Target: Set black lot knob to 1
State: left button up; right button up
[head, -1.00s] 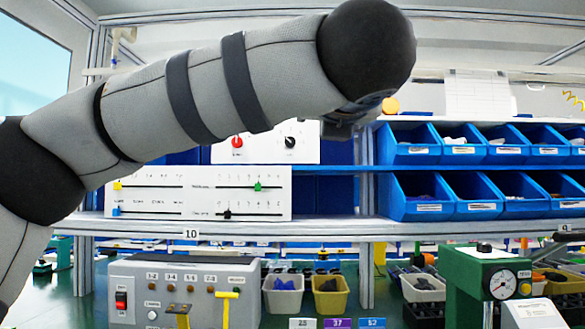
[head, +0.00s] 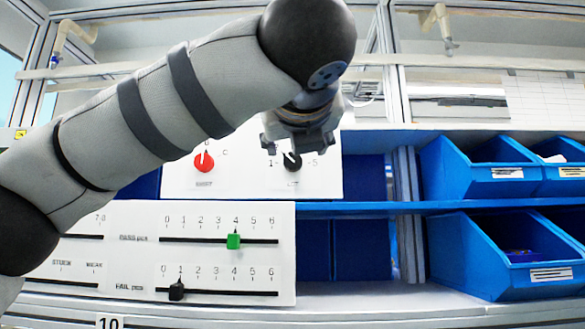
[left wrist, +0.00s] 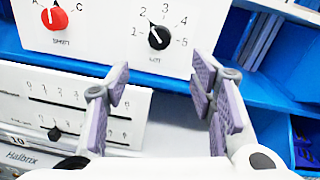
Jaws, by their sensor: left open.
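The black lot knob (head: 291,162) is on a white panel on the shelf. It also shows in the left wrist view (left wrist: 159,38), with a dial numbered 1 to 5 around it. Its white pointer mark leans up and left, toward 2. My left gripper (head: 298,146) is in front of the panel, partly covering the dial in the head view. In the left wrist view its fingers (left wrist: 162,82) are spread, empty, and below the knob in the picture, not touching it. My right gripper is out of view.
A red knob (head: 204,162) is left of the black one on the same panel. Below is a slider panel with a green slider (head: 233,240) and a black slider (head: 177,290). Blue bins (head: 490,180) stand at the right beyond a metal post (head: 405,200).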

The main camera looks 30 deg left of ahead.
aim_at(293, 161)
pick_arm(q)
jog(key=p+x, duration=0.1)
jog(key=x, duration=0.9)
jog(key=shift+r, duration=0.15)
jog(key=shift+w+a, duration=0.2)
jog(key=shift+w, duration=0.15)
jog(key=c, duration=1.2)
